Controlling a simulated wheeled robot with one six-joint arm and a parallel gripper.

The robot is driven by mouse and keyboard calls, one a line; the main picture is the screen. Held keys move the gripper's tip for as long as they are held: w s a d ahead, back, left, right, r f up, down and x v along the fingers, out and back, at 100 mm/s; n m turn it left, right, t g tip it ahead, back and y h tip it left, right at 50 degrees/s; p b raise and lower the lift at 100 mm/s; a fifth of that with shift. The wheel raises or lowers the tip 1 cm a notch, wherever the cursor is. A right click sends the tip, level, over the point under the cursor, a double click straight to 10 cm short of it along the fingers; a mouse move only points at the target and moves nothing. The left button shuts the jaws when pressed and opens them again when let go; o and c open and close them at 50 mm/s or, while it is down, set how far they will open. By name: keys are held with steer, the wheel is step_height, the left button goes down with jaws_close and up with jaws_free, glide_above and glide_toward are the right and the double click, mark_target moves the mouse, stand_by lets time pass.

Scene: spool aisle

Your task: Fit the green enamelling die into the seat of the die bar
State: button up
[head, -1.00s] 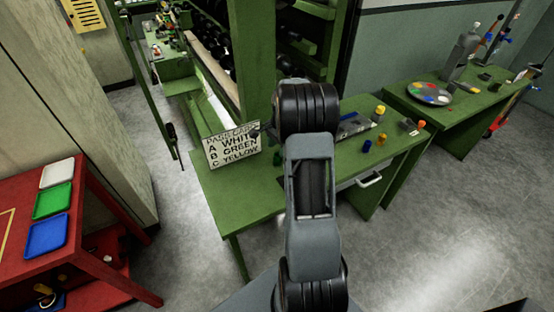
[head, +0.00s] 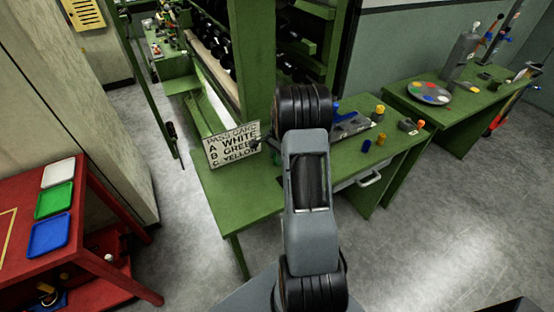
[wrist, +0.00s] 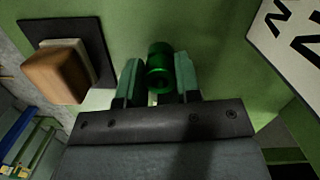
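The green enamelling die (wrist: 159,68) is a small shiny green cylinder. In the wrist view it sits between the two fingers of my gripper (wrist: 158,82), which look closed on its sides. In the head view my own arm hides the die and most of the gripper. A long grey bar (head: 352,125), which looks like the die bar, lies on the green bench (head: 235,203), partly behind my arm. Its seat cannot be made out. The bar does not show clearly in the wrist view.
A pass card (head: 230,147) reading A white, B green, C yellow stands at the bench's left. Blue (head: 367,146) and yellow (head: 379,110) pieces stand near the bar. The wrist view shows a brown block (wrist: 56,76) on a dark plate. A red table (head: 95,255) stands left.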

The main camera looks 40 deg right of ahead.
steer(key=c, duration=0.4)
steer(key=shift+r, duration=0.1)
